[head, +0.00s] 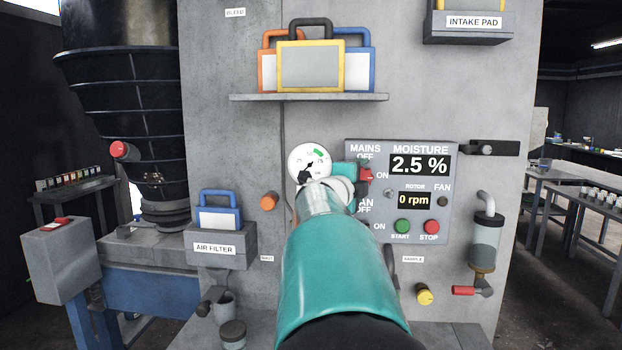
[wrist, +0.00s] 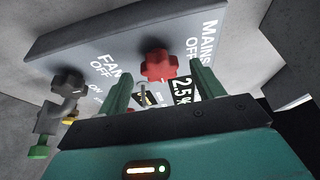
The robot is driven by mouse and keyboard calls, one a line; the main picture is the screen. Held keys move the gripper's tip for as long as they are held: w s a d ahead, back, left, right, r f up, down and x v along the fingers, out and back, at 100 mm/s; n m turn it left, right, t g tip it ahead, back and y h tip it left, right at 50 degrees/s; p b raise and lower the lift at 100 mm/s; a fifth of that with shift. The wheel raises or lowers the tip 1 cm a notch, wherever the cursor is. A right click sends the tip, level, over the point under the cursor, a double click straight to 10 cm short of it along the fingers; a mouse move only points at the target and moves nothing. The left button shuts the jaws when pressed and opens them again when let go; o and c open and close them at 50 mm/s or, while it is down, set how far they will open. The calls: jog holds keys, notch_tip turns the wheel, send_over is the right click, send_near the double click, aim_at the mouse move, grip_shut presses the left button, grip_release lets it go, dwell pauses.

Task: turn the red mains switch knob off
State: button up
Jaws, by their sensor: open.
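The red mains switch knob (head: 366,175) is on the grey control panel (head: 453,205), below the MAINS label and close to ON. Its left part is hidden behind my gripper (head: 352,172) in the head view. In the wrist view the lobed red knob (wrist: 158,66) lies just beyond and between the two green fingertips of my gripper (wrist: 157,78). The fingers are apart, one on each side, with nothing held. I cannot tell whether they touch the knob, nor exactly where it points.
A dark fan knob (wrist: 68,80) is beside the red one. START (head: 402,226) and STOP (head: 432,226) buttons are on the panel's lower part. A round gauge (head: 308,160) is left of the panel. A shelf (head: 309,97) with padlock-shaped tags is above.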

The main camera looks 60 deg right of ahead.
jog(key=shift+w+d, duration=0.1)
jog(key=shift+d, duration=0.8)
jog(key=c, duration=1)
